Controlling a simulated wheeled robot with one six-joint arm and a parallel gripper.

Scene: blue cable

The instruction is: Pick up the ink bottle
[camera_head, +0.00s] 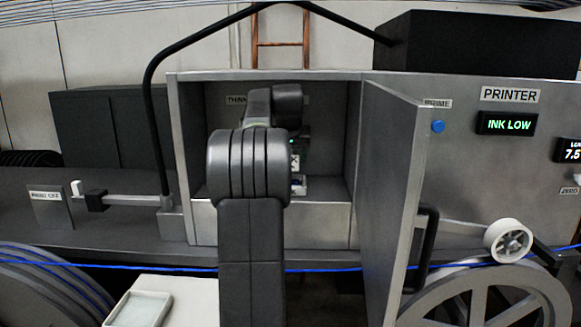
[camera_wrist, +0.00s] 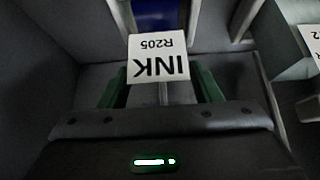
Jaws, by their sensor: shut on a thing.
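The ink bottle (camera_wrist: 158,57) shows in the wrist view by its white label, which reads "INK R205" upside down. My gripper (camera_wrist: 162,92) is shut on it, with a green finger on each side of the label. In the head view my gripper (camera_head: 298,150) is inside the open printer compartment. A piece of the white label (camera_head: 295,162) shows there beside my arm. My arm hides most of the bottle and the middle of the compartment. A dark blue surface (camera_wrist: 157,15) lies beyond the label in the wrist view; I cannot tell what it belongs to.
The compartment door (camera_head: 390,200) stands open to the right of my arm. The compartment's side wall (camera_head: 188,140) is close on the left. A white label (camera_wrist: 312,45) shows at the wrist view's right edge. The printer display (camera_head: 506,124) reads "INK LOW". A pale tray (camera_head: 140,310) sits lower left.

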